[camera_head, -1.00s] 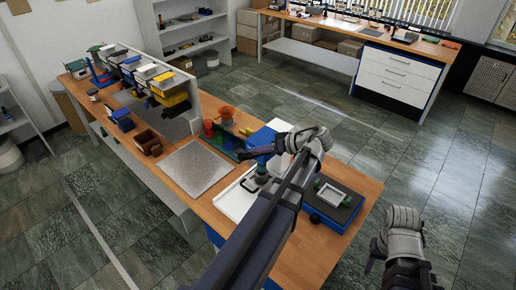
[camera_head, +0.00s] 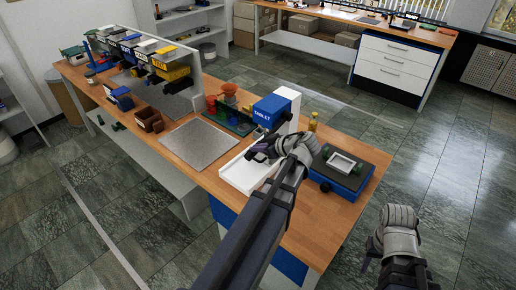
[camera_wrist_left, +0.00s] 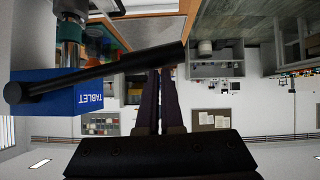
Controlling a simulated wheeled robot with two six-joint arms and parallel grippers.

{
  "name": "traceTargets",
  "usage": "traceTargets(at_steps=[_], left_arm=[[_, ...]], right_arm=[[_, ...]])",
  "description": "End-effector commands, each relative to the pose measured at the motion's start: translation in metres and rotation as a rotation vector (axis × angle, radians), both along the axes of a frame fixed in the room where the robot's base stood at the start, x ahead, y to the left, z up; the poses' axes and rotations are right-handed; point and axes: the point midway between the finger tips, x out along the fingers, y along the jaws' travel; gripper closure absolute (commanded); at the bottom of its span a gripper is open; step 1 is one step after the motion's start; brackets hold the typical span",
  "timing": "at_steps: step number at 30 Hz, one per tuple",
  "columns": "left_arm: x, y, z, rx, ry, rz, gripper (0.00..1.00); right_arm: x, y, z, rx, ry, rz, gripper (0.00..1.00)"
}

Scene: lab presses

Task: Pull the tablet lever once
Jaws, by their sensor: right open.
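The tablet press has a blue head marked TABLET (camera_head: 270,111) on a white column (camera_head: 291,108), at the table's right half. In the left wrist view, which is upside down, its blue head (camera_wrist_left: 50,96) and black lever (camera_wrist_left: 110,69) show large. My left gripper (camera_head: 262,151) is just in front of the press head. Its two dark fingers (camera_wrist_left: 159,85) lie close together, and the lever's free end crosses in front of their tips. I cannot tell whether they touch it. My right gripper (camera_head: 371,263) is open and empty at the lower right, away from the table.
A blue scale-like device (camera_head: 345,182) with a small tray stands right of the press, a small amber bottle (camera_head: 312,121) behind it. Floor is free at right.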

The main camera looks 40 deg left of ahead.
Motion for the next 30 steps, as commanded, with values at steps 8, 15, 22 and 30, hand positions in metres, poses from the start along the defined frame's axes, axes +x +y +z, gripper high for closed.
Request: traceTargets(at_steps=[8, 15, 22, 30], left_arm=[[0.0, 0.0, -0.021, -0.003, 0.003, 0.003, 1.0], [0.0, -0.001, -0.025, -0.007, 0.006, 0.004, 1.0], [-0.001, -0.001, -0.025, -0.007, 0.007, 0.004, 1.0], [-0.003, 0.001, -0.017, -0.004, 0.007, 0.005, 1.0]], right_arm=[[0.0, 0.0, -0.021, 0.0, 0.0, -0.001, 0.5], [0.0, 0.0, -0.024, 0.0, 0.0, -0.001, 0.5], [0.0, 0.0, -0.024, 0.0, 0.0, -0.001, 0.5], [0.0, 0.0, -0.017, 0.0, 0.0, -0.001, 0.5]])
